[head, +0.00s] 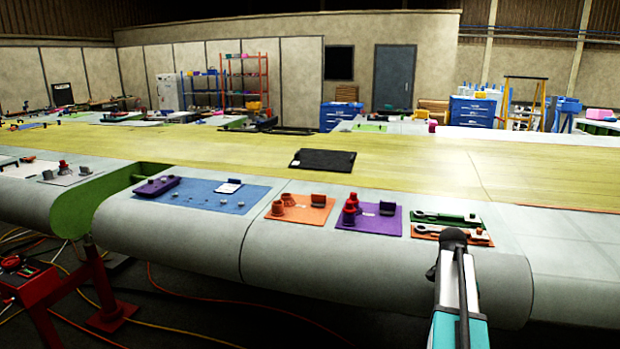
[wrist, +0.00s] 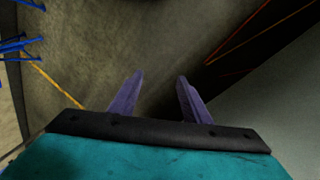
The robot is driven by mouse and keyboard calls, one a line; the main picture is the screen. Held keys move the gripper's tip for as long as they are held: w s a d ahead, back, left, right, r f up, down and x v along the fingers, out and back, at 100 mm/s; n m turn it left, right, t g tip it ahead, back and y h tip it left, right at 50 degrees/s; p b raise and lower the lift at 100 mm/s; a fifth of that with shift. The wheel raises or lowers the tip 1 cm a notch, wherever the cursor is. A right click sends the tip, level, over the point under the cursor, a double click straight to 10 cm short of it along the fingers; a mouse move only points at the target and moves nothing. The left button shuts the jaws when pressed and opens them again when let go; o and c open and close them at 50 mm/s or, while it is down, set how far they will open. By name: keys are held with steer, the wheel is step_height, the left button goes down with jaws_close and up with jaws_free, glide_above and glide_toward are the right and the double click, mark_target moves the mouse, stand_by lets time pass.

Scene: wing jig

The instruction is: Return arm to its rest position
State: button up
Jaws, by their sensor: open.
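My arm shows at the lower right of the head view, in front of the wing's rounded front edge. The fingers of my gripper cannot be made out in the head view. In the wrist view my gripper (wrist: 158,98) has two purple fingers set well apart, with nothing between them. Beneath them is the dim grey floor (wrist: 110,40).
The long wing (head: 200,235) carries a blue mat (head: 205,205), an orange mat (head: 300,215), a purple mat (head: 375,225) and tools on green and orange mats near my arm. A black panel (head: 323,159) lies farther back. A red stand (head: 105,290) and cables are at left.

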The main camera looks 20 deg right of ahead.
steer(key=s+a+f+n+g+b, duration=0.2)
steer(key=a+f+n, duration=0.5)
steer(key=a+f, duration=2)
steer(key=s+a+f+n, duration=1.1)
steer(key=s+a+f, duration=0.5)
steer(key=s, duration=0.3)
steer(key=shift+s+a+f+n+y, duration=0.15)
steer(key=shift+a+n+y, duration=0.15)
steer(key=shift+a+n, duration=0.15)
